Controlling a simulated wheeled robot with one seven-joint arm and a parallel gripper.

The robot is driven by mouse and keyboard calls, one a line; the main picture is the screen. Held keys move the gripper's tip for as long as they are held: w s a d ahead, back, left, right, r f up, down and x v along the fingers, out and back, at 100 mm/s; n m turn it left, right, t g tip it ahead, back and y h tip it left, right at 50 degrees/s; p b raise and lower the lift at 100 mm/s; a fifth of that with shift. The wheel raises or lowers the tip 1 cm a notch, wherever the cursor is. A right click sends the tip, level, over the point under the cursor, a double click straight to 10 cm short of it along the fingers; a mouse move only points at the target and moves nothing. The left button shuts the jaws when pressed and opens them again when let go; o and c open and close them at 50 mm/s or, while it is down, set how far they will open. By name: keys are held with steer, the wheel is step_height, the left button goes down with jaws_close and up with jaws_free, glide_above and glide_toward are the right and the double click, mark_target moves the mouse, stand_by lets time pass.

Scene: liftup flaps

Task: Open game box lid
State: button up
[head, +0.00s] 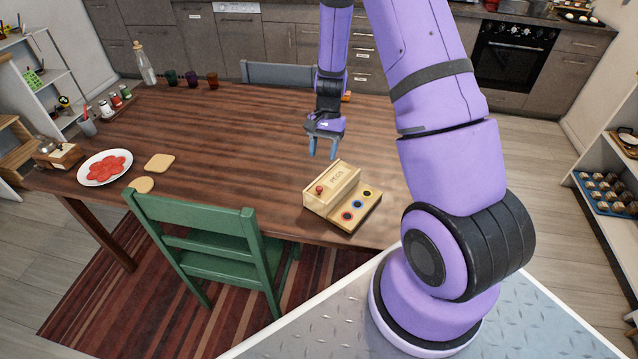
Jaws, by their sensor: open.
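The game box (342,196) is a light wooden box near the front right edge of the wooden table. Its raised back part carries lettering on a sloping face and a small red knob (319,189) at its left. My gripper (322,150) points down above the table, just behind and to the left of the box. Its blue fingers are apart and empty, and do not touch the box.
The table (240,135) is clear around the box's left and far sides. A plate (105,168) of red slices, bread pieces and bottles stand at the left. A green chair (210,245) is at the front edge, a grey chair (290,74) behind.

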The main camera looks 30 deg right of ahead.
mark_target(320, 187)
steer(key=x, duration=1)
jaws_close()
steer(key=shift+d, duration=0.15)
